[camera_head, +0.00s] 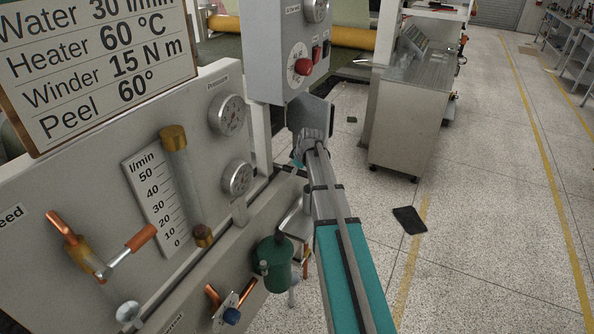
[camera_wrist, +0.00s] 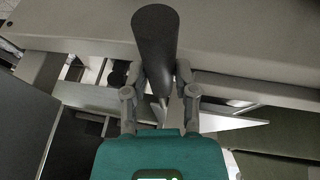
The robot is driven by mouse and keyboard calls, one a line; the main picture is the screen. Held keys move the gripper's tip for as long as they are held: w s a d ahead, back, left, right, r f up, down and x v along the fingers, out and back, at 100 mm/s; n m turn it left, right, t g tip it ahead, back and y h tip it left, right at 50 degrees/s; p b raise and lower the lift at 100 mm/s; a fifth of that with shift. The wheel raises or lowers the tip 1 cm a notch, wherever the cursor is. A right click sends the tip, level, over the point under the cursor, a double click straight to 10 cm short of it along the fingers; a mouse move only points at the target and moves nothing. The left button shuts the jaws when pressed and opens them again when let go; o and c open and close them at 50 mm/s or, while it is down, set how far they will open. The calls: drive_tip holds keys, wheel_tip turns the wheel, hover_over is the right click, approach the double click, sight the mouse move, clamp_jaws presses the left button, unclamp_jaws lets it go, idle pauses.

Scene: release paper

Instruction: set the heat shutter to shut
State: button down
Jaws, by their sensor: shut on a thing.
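My gripper (camera_wrist: 160,75) has its two grey fingers closed on either side of a dark cylindrical handle (camera_wrist: 155,35) in the wrist view. The handle juts toward the camera in front of a long pale grey beam (camera_wrist: 235,45). In the head view my gripper (camera_head: 305,155) is at the far end of my teal and grey arm, beside a dark grey plate (camera_head: 316,113) under the control box. My arm hides most of the grip there. I cannot tell from these views whether the shutter is open or shut.
A grey control box (camera_head: 285,50) with a red button (camera_head: 304,66) hangs just above my gripper. A panel with gauges and a flow tube (camera_head: 185,185) stands at left. A green vessel (camera_head: 273,264) sits close beside my arm. The floor at right is mostly clear.

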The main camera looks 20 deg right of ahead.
drive_tip(key=w+d, duration=0.5)
drive_tip(key=d, duration=0.1)
drive_tip(key=shift+d, duration=0.15)
drive_tip(key=shift+c, duration=2)
unclamp_jaws()
